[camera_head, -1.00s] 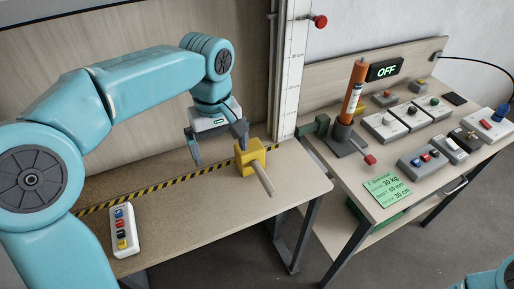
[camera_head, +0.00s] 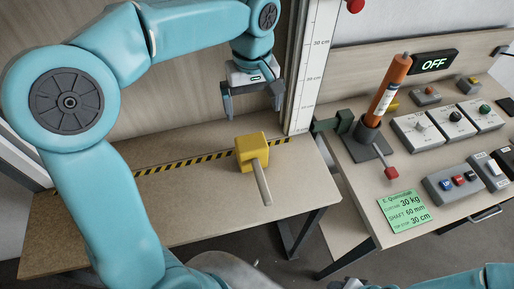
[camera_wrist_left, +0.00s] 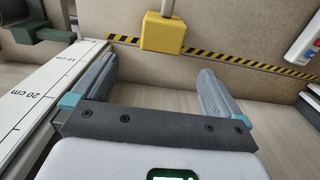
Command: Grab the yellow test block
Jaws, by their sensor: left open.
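The yellow test block (camera_head: 250,150) sits on the wooden table across the black-and-yellow striped line, with a pale rod (camera_head: 262,184) sticking out of its front. In the left wrist view the yellow block (camera_wrist_left: 162,33) shows beyond the fingers, between them and apart from them. My left gripper (camera_head: 253,112) is open and empty, above and a little behind the block in the head view. A small part of my right arm shows at the bottom right edge, but its gripper does not show.
A vertical scale (camera_head: 304,75) stands behind and right of the block. The right bench holds an orange cylinder (camera_head: 389,85), a green clamp (camera_head: 334,123), a green note (camera_head: 403,210) and several switch boxes. The table left of the block is clear.

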